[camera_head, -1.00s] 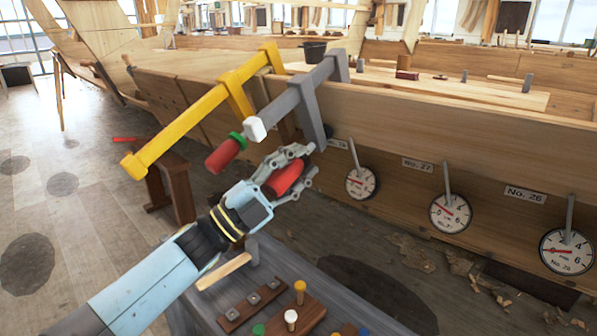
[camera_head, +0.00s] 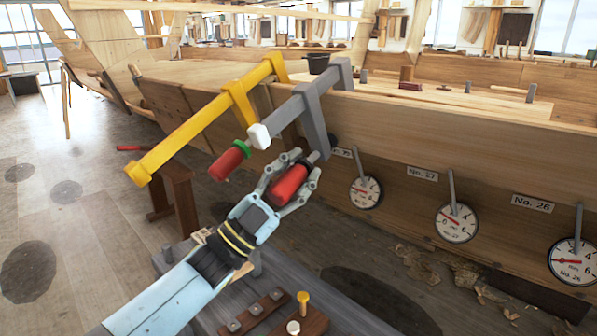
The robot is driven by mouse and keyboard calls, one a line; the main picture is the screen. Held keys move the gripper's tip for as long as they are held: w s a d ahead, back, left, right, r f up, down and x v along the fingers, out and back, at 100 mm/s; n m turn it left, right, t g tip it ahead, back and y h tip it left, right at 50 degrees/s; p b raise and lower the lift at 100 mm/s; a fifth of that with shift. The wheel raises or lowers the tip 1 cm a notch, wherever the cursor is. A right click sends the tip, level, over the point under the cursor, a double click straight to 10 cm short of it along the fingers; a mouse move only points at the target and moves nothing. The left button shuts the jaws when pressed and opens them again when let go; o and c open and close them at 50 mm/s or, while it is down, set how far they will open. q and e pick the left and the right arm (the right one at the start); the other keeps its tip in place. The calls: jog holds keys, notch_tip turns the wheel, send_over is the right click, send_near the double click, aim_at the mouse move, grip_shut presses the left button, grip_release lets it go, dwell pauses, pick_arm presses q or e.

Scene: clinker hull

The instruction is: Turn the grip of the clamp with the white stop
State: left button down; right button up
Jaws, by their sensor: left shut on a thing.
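A grey clamp (camera_head: 311,110) sits over the top edge of the hull plank and has a white stop (camera_head: 259,136) at its near end. Its red grip (camera_head: 289,183) lies between the fingers of my left gripper (camera_head: 293,180), which is shut on it. Beside it on the left, a yellow clamp (camera_head: 190,125) is also on the plank, with a yellow end piece. A second red grip (camera_head: 227,162) with a green collar (camera_head: 243,147) hangs near the yellow clamp, apart from my gripper. My right gripper is not in view.
Several dials hang along the hull plank (camera_head: 470,130), including one under the No. 27 label (camera_head: 456,222). A grey bench (camera_head: 350,310) with wooden strips and pegs stands below my arm. A wooden trestle (camera_head: 180,195) stands at left.

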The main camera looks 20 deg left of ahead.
aim_at(273, 201)
pick_arm(q)
jog(key=shift+f, duration=0.2)
jog(key=c, duration=0.9)
grip_release()
jog(key=shift+r, duration=0.1)
jog(key=shift+o, duration=0.2)
jog(key=v, duration=1.2)
